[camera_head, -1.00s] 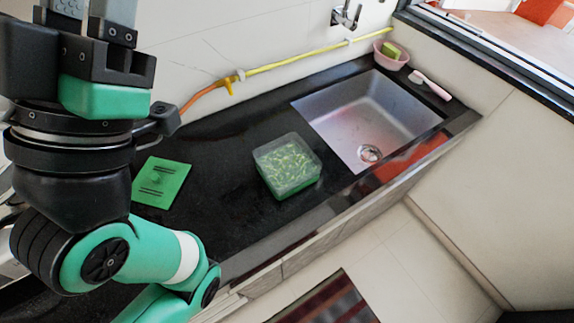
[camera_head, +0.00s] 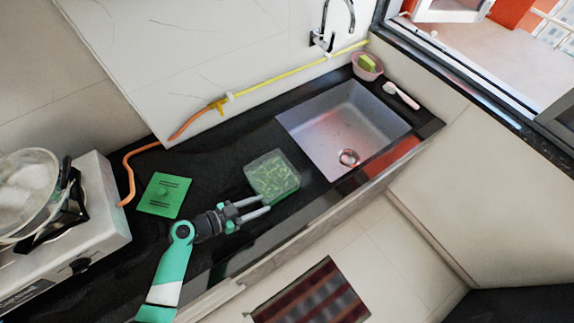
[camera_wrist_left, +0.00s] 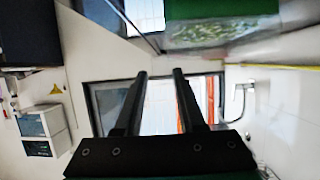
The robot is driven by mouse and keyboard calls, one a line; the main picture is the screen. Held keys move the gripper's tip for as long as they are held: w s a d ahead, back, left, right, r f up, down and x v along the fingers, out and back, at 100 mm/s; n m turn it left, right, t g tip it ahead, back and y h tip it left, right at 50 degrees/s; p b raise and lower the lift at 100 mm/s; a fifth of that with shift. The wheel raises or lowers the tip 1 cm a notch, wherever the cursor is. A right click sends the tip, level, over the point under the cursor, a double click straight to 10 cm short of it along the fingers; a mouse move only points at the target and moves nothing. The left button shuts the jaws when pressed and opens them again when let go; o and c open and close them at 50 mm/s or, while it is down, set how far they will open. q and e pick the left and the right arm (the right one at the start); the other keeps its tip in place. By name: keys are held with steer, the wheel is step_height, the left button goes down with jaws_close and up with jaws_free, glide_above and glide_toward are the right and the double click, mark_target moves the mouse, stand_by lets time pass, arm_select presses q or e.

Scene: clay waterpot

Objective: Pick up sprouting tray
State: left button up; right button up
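The sprouting tray (camera_head: 272,177) is a clear square box with pale green sprouts inside. It stands on the black counter, left of the sink, in the head view. My left gripper (camera_head: 264,205) points toward the tray from the lower left, with its fingertips close to the tray's near side. Its two fingers are apart with nothing between them. I cannot tell whether they touch the tray. In the left wrist view the fingers (camera_wrist_left: 159,73) are spread and empty, and the tray (camera_wrist_left: 212,32) shows upside down at the top, outside the finger gap. My right gripper is not in view.
The sink (camera_head: 347,130) lies right of the tray. A green card (camera_head: 164,195) lies on the counter to the left, beside a stove (camera_head: 85,245) with a pot. A hose (camera_head: 265,80) runs along the wall. A pink bowl (camera_head: 367,67) and brush (camera_head: 401,95) sit behind the sink.

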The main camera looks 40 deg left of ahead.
mark_target(284, 195)
arm_select(q)
steer(key=b, duration=0.2)
steer(key=w+f+b, duration=0.1)
steer(key=b, duration=0.1)
steer(key=shift+w+a+f, duration=0.2)
steer(key=shift+f, duration=0.05)
steer(key=w, duration=0.2)
steer(key=w+d, duration=0.1)
steer(key=shift+w+f, duration=0.25)
steer(key=shift+w, duration=0.15)
steer(key=shift+b+x, duration=0.45)
steer(key=shift+x, duration=2.2)
steer(key=shift+a+f+y, duration=0.15)
steer(key=shift+y, duration=0.15)
jaws_close()
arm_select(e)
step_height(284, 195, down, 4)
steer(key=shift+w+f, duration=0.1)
